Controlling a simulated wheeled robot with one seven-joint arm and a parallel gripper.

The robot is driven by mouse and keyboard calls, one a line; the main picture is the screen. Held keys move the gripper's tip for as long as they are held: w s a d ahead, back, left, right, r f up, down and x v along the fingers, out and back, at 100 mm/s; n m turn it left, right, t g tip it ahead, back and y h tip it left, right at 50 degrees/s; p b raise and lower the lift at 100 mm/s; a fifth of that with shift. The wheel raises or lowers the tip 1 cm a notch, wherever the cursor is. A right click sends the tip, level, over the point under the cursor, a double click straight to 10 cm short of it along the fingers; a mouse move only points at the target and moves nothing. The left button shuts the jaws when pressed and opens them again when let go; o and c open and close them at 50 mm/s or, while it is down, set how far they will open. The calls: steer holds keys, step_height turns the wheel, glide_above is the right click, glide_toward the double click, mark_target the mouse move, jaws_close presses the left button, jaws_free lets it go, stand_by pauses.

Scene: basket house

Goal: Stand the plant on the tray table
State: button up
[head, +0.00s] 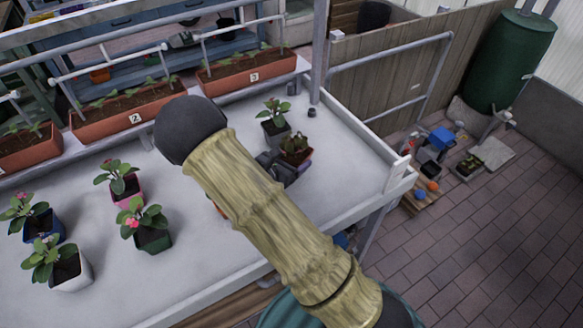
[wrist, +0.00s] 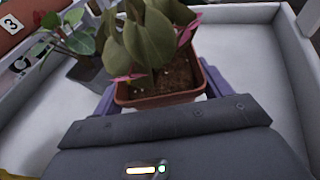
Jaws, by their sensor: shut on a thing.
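A leafy plant in a terracotta pot (wrist: 160,99) fills the middle of the wrist view, with pink-red flower parts and dark soil. My gripper (wrist: 160,90) is shut on this pot, with a purple finger at each side. In the head view the held plant (head: 295,143) is upright over the right part of a white rimmed table (head: 345,165). My arm hides part of the gripper (head: 292,160) there. I cannot tell whether the pot's base touches the table top.
A plant in a grey pot (head: 275,131) stands close beside the held one. Several potted plants, one in a white pot (head: 72,272), stand at the left. Planter boxes (head: 247,72) line the back. The table's right corner is clear. A paved floor (head: 480,240) lies beyond.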

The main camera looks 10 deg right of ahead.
steer(key=shift+f, duration=2.05)
steer(key=shift+f, duration=0.1)
steer(key=o, duration=1.2)
steer(key=shift+c, duration=0.2)
steer(key=shift+r, duration=0.2)
steer(key=v, duration=1.2)
steer(key=shift+b, duration=0.3)
steer(key=shift+f, duration=0.1)
